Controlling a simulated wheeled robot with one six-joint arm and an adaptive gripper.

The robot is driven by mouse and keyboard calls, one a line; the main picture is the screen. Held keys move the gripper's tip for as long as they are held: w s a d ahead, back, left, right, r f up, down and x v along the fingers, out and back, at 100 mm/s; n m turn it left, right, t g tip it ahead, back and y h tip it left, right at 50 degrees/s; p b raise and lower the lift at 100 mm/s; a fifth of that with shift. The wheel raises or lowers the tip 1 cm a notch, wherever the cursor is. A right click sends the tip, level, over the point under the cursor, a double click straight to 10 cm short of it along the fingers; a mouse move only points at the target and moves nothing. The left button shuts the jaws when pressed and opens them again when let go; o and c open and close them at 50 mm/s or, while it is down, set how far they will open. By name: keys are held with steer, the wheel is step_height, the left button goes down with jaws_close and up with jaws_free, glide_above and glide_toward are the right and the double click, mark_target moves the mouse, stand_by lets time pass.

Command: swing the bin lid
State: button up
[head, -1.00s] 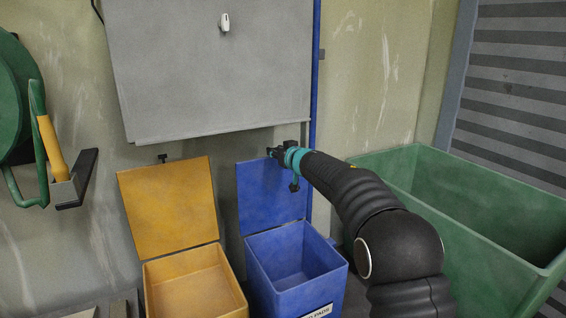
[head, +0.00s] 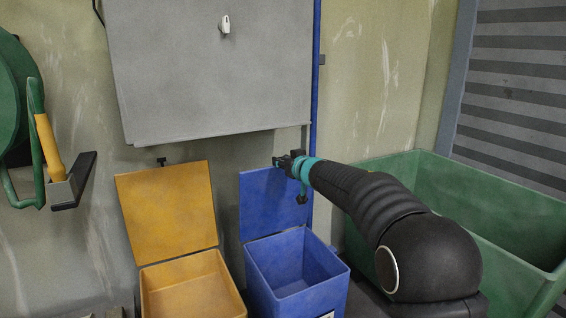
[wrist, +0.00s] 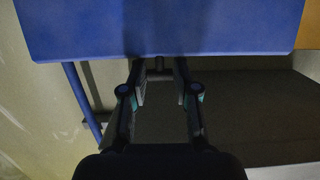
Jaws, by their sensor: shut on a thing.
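The blue bin (head: 338,295) stands low in the middle of the head view, its inside visible. Its blue lid (head: 262,215) stands up, hinged at the bin's back edge, close to the wall. My gripper (head: 284,162) is at the lid's top edge, shut on a small dark handle there. In the wrist view the lid (wrist: 165,25) fills the top, and the handle (wrist: 160,73) sits between the fingers of my gripper (wrist: 162,88). The fingers partly hide the handle.
A yellow bin (head: 190,285) with its lid (head: 167,210) up stands to the left. A large green container (head: 510,215) is on the right, beside my arm. A grey panel (head: 210,70) hangs above the blue lid. A green hose reel (head: 12,95) is far left.

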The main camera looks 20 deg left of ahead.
steer(key=s+d+f+b, duration=0.2)
steer(key=s+d+b, duration=0.1)
steer(key=s+d, duration=0.1)
steer(key=shift+d, duration=0.35)
steer(key=shift+s+d+f+b, duration=0.2)
steer(key=shift+s+d+b, duration=0.35)
steer(key=shift+s+d, duration=0.25)
steer(key=shift+s+d+f+b, duration=1.25)
steer(key=shift+d+f, duration=0.1)
steer(key=shift+d, duration=0.15)
steer(key=shift+s+d+f, duration=1.2)
steer(key=shift+s+d, duration=0.05)
steer(key=shift+d, duration=0.2)
steer(key=shift+f, duration=0.1)
